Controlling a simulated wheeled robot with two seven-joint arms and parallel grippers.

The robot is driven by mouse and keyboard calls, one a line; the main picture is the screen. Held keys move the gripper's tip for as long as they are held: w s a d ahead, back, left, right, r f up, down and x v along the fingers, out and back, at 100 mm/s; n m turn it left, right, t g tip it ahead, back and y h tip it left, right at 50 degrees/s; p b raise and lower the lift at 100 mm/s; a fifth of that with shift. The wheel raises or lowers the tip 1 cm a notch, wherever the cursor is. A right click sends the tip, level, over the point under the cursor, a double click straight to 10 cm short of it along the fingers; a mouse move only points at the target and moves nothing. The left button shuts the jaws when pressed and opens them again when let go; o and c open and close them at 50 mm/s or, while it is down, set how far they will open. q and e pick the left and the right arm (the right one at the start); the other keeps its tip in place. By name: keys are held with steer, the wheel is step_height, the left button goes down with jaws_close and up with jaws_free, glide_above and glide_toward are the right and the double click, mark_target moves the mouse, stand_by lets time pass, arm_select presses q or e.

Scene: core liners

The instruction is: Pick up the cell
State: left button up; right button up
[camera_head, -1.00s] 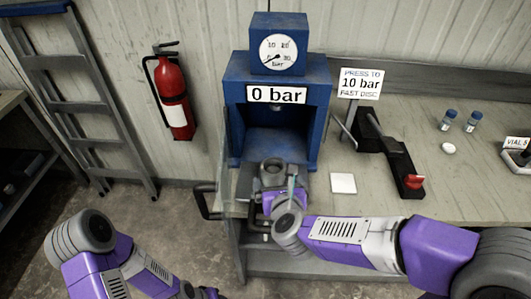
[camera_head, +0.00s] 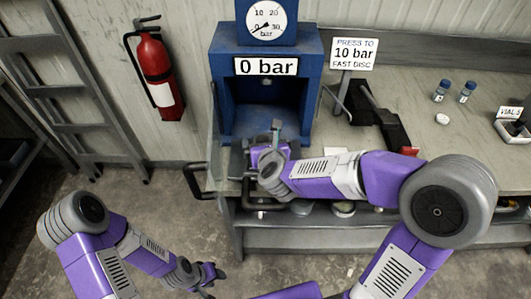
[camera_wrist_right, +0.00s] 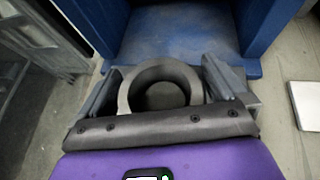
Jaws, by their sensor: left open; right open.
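The cell (camera_wrist_right: 163,90), a dark grey hollow cup with a thick rim, stands between the two fingers of my right gripper (camera_wrist_right: 163,82) in the right wrist view. The fingers are open, one on each side of it. I cannot tell whether either finger touches it. In the head view my right gripper (camera_head: 266,146) is at the front of the blue press (camera_head: 222,110), and the cell is mostly hidden there. My left gripper (camera_head: 212,278) is open and empty, low over the floor, away from the bench.
The press's gauge box (camera_head: 266,22) and "0 bar" sign (camera_head: 265,67) are above its opening. A black lever with a red knob (camera_head: 409,151) is to the right. Blue-capped vials (camera_head: 441,91) and a small vial stand (camera_head: 513,122) are farther right. A white pad (camera_wrist_right: 305,103) lies beside the press.

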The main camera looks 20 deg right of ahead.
jaws_close()
steer(key=shift+r, duration=0.2)
stand_by(0.3)
